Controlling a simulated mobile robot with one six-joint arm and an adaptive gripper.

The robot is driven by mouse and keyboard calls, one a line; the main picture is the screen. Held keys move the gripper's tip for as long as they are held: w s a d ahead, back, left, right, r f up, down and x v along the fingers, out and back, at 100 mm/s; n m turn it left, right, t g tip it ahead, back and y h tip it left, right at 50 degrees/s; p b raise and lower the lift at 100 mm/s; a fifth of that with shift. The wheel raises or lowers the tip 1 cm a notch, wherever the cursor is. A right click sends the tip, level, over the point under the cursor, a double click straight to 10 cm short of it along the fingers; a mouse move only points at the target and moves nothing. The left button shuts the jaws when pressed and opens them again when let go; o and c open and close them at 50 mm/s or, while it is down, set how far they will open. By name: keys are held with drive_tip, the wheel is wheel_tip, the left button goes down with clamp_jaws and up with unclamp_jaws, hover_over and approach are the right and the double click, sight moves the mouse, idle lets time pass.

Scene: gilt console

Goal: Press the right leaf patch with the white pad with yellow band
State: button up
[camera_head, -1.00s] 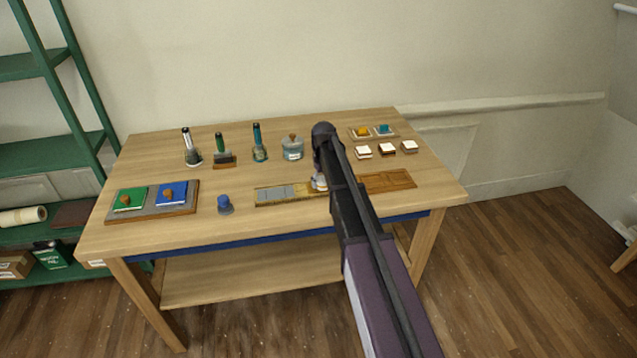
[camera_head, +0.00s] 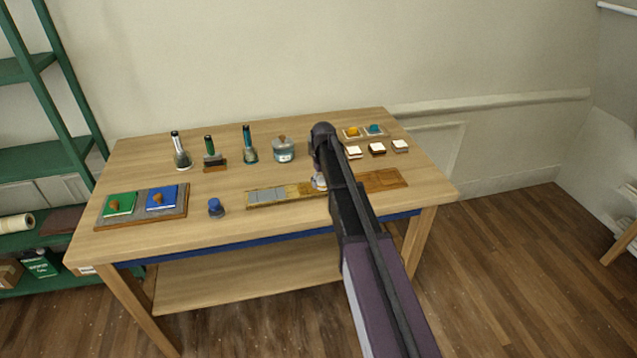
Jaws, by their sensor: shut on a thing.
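A long flat board (camera_head: 297,191) lies along the front of the table. Its left part has grey patches (camera_head: 266,195); which is the right leaf patch is hard to tell at this size. My gripper (camera_head: 319,182) points down over the board, right of the grey patches, and is mostly hidden by my arm. It is shut on a small pale thing, too small and covered to identify surely as the white pad with yellow band. Whether that thing touches the board cannot be told. White-topped blocks (camera_head: 400,145) sit at the table's right.
Bottles and a brush (camera_head: 209,152) stand along the back with a glass jar (camera_head: 283,150). A tray with green and blue pads (camera_head: 181,206) is at the left, a blue-topped pot (camera_head: 216,207) beside it. A wooden panel (camera_head: 386,180) lies at the right.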

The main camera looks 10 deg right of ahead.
sight(306, 190)
drive_tip(key=shift+d, duration=0.55)
drive_tip(key=shift+r, duration=0.1)
drive_tip(key=shift+a, duration=0.15)
drive_tip(key=shift+a, duration=1.55)
drive_tip(key=shift+a, duration=0.15)
drive_tip(key=shift+a, duration=1.55)
